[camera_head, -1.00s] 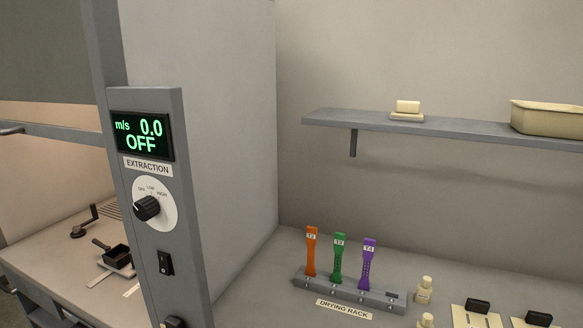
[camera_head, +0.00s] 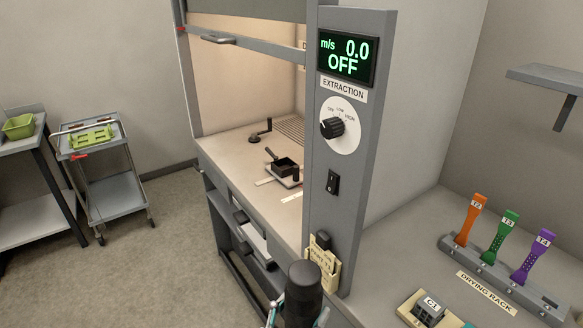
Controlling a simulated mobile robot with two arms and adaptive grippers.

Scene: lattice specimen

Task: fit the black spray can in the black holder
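A black cylinder with a rounded top, which looks like the black spray can (camera_head: 304,283), stands upright at the bottom middle of the head view. Grey and teal fingers of what seems to be my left gripper (camera_head: 299,316) flank it on both sides and appear shut on it. Its lower part and the arm are cut off by the frame edge. A small black open box with a handle, possibly the black holder (camera_head: 285,166), sits on a plate on the fume hood's worktop, well beyond the can. My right gripper cannot be made out.
A cream labelled pocket (camera_head: 322,275) with a black item hangs on the hood's post (camera_head: 352,190), just behind the can. The drying rack (camera_head: 500,278) with coloured straps and a C1 block (camera_head: 428,310) are at right. A trolley (camera_head: 110,185) stands left; floor between is clear.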

